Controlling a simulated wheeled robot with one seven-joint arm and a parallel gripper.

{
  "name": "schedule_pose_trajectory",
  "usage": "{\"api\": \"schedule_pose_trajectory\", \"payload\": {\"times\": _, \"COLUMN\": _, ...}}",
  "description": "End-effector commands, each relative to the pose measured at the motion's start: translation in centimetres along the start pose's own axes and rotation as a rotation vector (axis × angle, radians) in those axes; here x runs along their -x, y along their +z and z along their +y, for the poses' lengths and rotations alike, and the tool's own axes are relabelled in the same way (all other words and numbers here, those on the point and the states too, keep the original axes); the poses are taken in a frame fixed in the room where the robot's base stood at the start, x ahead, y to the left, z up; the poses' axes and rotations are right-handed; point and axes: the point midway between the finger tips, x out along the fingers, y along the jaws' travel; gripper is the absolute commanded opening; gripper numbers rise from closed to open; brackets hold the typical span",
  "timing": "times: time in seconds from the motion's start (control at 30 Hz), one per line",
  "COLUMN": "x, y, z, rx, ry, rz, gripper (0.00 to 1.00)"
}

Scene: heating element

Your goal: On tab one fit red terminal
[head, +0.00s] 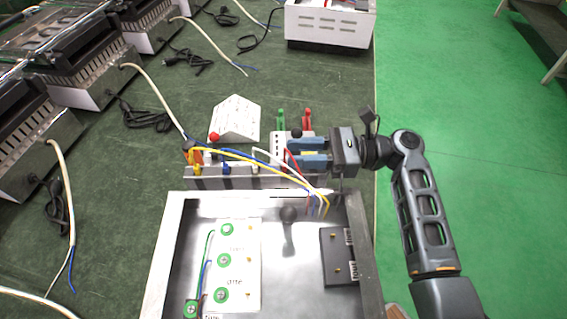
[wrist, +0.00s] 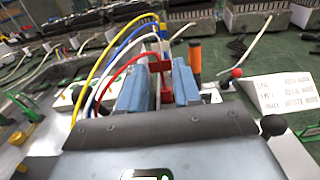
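My gripper (head: 308,153) reaches in from the right over the rack behind the metal box, its two blue fingers spaced apart. In the wrist view, a red terminal (wrist: 158,66) on a red wire (wrist: 117,76) stands between the fingers (wrist: 160,92). The fingers look open around it; firm contact is not clear. In the head view, the red wire (head: 292,165) runs down beside the fingers with yellow, blue and white wires. The open metal box (head: 167,240) holds a white plate (head: 244,280) with several green-ringed studs and a black block (head: 337,268). I cannot tell which tab is one.
A rack (head: 225,178) stands along the box's back edge. Behind it are a white sloped sign (head: 236,117), a red ball knob (head: 214,137), and green (head: 281,118) and red (head: 307,118) upright pieces. An orange handle (wrist: 195,60) rises beside the fingers. Other units line the left.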

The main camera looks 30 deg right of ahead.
Motion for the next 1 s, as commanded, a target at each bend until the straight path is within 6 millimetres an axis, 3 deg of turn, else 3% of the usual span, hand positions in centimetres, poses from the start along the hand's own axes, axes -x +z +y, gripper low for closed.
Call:
{"api": "schedule_pose_trajectory", "payload": {"times": 0.17, "x": -1.8, "y": 0.1, "z": 0.0, "rx": 0.001, "ry": -0.001, "rz": -0.001, "gripper": 0.33}}
{"api": "schedule_pose_trajectory", "payload": {"times": 0.43, "x": -2.0, "y": 0.1, "z": 0.0, "rx": 0.001, "ry": -0.001, "rz": -0.001, "gripper": 0.32}}
{"api": "schedule_pose_trajectory", "payload": {"times": 0.77, "x": -2.0, "y": 0.1, "z": 0.0, "rx": 0.001, "ry": -0.001, "rz": -0.001, "gripper": 0.0}}
{"api": "schedule_pose_trajectory", "payload": {"times": 1.0, "x": -2.0, "y": 0.1, "z": 0.0, "rx": 0.001, "ry": -0.001, "rz": -0.001, "gripper": 0.0}}
